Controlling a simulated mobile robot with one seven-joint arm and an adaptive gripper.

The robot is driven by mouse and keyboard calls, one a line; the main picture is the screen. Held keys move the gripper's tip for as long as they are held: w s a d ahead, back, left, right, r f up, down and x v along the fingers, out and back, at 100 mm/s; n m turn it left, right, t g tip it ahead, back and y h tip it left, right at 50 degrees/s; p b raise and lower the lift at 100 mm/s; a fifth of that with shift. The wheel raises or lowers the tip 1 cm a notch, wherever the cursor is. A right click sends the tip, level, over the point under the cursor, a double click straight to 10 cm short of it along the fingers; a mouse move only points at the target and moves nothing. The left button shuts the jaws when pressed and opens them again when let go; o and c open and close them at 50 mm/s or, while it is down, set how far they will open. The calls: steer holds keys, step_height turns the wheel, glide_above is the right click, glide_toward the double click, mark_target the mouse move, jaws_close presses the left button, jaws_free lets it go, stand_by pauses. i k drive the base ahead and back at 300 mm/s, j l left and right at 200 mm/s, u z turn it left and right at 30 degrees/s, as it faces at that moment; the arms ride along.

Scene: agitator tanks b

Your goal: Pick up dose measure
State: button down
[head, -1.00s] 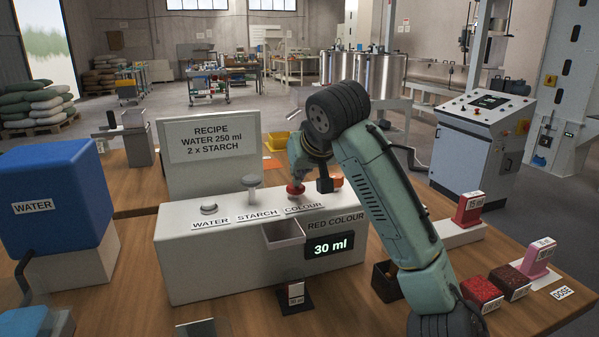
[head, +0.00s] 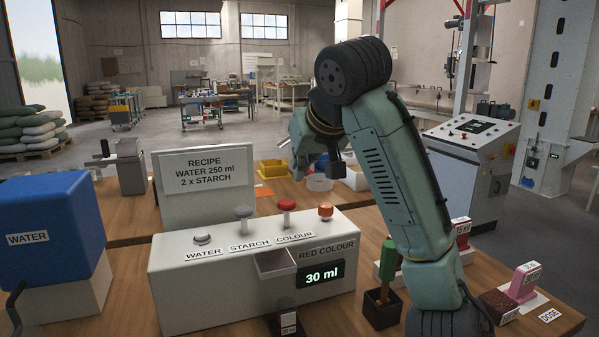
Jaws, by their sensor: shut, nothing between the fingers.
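Small labelled measures stand on the wooden bench in the head view; I cannot tell for sure which is the dose measure. A red one (head: 461,229) is partly hidden behind my arm. A dark one with a white label (head: 288,322) stands at the bottom in front of the white dispenser (head: 215,290). My gripper (head: 302,165) is shut and empty above the bench behind the dispenser, apart from these measures; its fingertips are largely hidden by my wrist.
The dispenser has WATER, STARCH and COLOUR knobs and a display reading 30 ml. A blue WATER tank (head: 55,225) is at left. A green-handled tool (head: 388,262) stands in a dark box. A yellow tray (head: 273,168) and white bowl (head: 319,182) lie behind.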

mark_target(287, 323)
steer(key=k+l, duration=0.25)
steer(key=k, duration=0.25)
steer(key=k+l, duration=0.2)
steer(key=k, duration=0.25)
